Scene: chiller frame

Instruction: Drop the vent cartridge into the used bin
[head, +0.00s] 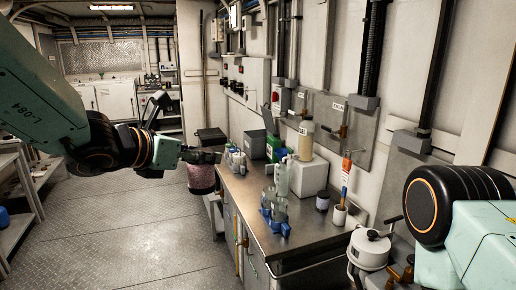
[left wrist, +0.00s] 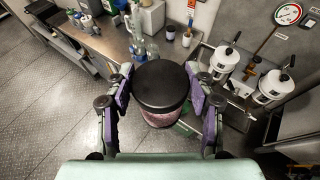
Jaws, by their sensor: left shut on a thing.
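The vent cartridge appears to be a cylinder with a black round lid and a speckled pinkish-red body (left wrist: 163,119). It sits between the purple-padded fingers of my left gripper (left wrist: 163,80), which is shut on it. In the head view the cartridge (head: 201,180) hangs upright below my left gripper (head: 194,157), off the near-left side of the bench's far end. I cannot tell any thing in view for certain as the used bin. My right gripper is not in view; only part of my right arm shows at the right.
A steel bench (head: 255,195) runs along the right wall with bottles, a white box (head: 308,177) and blue-based clear vessels (head: 274,218). A dark box (head: 209,137) stands beyond its far end. White lidded pots (left wrist: 272,86) stand at right. The plate floor (head: 130,225) at left is clear.

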